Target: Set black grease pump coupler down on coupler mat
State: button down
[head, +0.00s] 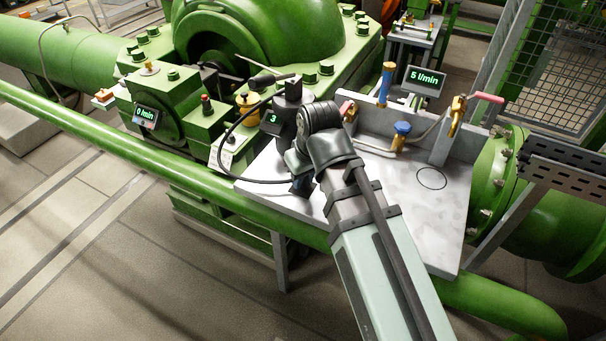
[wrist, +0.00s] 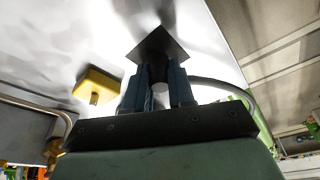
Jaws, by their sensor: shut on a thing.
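My gripper (head: 302,186) points down low over the left part of the grey-white bench top. In the wrist view its two blue fingers (wrist: 159,95) are shut on the black grease pump coupler (wrist: 157,73), of which only a little shows between them. A black hose (head: 217,152) loops from the pump side to the gripper. The coupler mat, a dark square (wrist: 160,42), lies just beyond the fingertips in the wrist view. I cannot tell whether the coupler touches it.
A dark block marked 3 (head: 274,120) stands close behind my gripper. A blue-capped fitting (head: 402,130) and a pink-handled valve (head: 458,115) stand at the back right. The bench top (head: 425,215) is clear at right, around a drawn circle. A yellow block (wrist: 98,82) shows in the wrist view.

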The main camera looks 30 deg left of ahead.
jog(key=shift+f, duration=0.2)
jog(key=c, duration=0.9)
grip_release()
jog(key=v, duration=1.3)
jog(key=shift+r, duration=0.4)
